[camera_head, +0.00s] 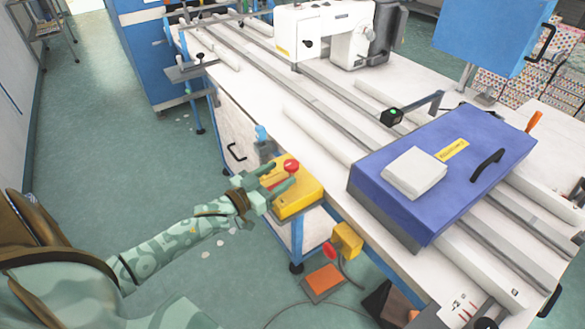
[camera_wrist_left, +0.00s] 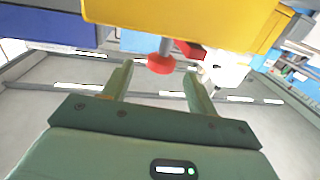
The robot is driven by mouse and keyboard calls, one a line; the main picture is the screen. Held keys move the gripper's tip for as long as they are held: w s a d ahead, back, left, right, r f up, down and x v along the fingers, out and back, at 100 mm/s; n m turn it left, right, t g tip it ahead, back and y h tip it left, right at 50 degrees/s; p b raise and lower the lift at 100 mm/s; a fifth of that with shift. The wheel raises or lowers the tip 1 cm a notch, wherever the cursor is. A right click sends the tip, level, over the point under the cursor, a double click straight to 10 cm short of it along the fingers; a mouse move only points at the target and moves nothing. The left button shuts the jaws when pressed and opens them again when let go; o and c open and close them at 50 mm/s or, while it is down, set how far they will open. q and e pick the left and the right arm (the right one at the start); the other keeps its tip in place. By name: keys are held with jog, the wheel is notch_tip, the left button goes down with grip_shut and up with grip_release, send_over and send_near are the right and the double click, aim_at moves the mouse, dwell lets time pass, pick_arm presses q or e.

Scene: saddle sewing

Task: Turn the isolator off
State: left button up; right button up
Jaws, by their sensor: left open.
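A yellow isolator box (camera_head: 298,198) is at the front left edge of the white table, with a red knob (camera_head: 291,165) on a short stem. My left gripper (camera_head: 282,174) is open, its two fingers pointing toward the box and the knob near the fingertips. In the left wrist view, the yellow box (camera_wrist_left: 185,22) fills the top and the red knob (camera_wrist_left: 161,65) hangs on its grey stem between the open fingertips. I cannot tell whether either finger touches the knob. My right gripper is not in view.
A second yellow box (camera_head: 348,238) with a red button (camera_head: 329,251) is mounted lower on the table's side. A blue case (camera_head: 455,165) with a white block (camera_head: 413,172) lies on the table. A sewing machine (camera_head: 325,30) stands at the back.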

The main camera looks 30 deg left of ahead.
aim_at(286, 170)
pick_arm(q)
jog(key=x, duration=0.4)
jog(key=shift+w+a+f+b, duration=0.1)
jog(key=shift+w+f+b, duration=0.05)
jog(key=shift+w+b, duration=0.2)
jog(key=shift+w, duration=0.3)
jog(key=shift+c, duration=0.4)
grip_shut()
jog(key=shift+d, duration=0.2)
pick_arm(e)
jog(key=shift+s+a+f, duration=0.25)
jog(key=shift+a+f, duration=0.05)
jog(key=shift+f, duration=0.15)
